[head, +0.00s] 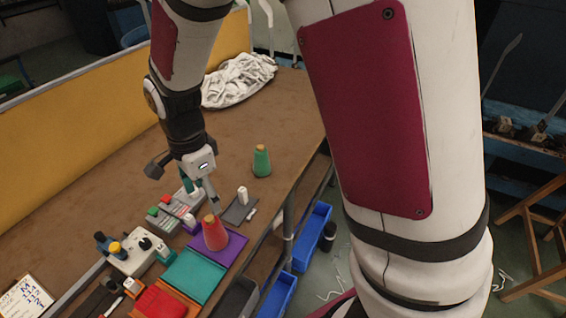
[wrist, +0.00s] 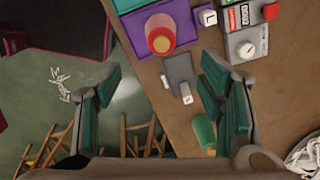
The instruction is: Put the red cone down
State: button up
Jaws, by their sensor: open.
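The red cone (head: 214,234) stands upright on a purple mat (head: 237,243) near the table's front edge. In the wrist view the red cone (wrist: 160,36) shows from above, with its orange tip towards the camera, on the purple mat (wrist: 128,22). My gripper (head: 203,193) is open and empty, close behind the cone in the head view. In the wrist view its fingers are spread wide (wrist: 161,72), with the cone beyond the fingertips and apart from them.
A green cone (head: 261,162) stands farther back on the table. A dark grey pad (head: 238,210) with a white peg lies between the cones. Switch boxes (head: 133,257) stand to the left, teal (head: 195,274) and red (head: 158,303) mats lie in front. Blue bins (head: 312,237) sit below the table edge.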

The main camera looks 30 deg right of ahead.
jog(key=s+d+r+n+t, duration=0.1)
jog(key=s+d+r+n, duration=0.25)
jog(key=r, duration=0.25)
jog(key=s+d+r+n+t, duration=0.1)
jog(key=s+d+r+n, duration=0.25)
jog(key=r, duration=0.35)
jog(key=s+d+r+n+t, duration=0.1)
jog(key=s+d+r+n, duration=0.1)
jog(key=s+d+n, duration=0.1)
jog(key=s+d+r+n+t, duration=0.1)
jog(key=s+d+r+n, duration=0.2)
jog(key=s+n, duration=0.2)
jog(key=s, duration=0.3)
jog(key=shift+s+r+t, duration=0.15)
jog(key=shift+r+t, duration=0.15)
jog(key=shift+t, duration=0.1)
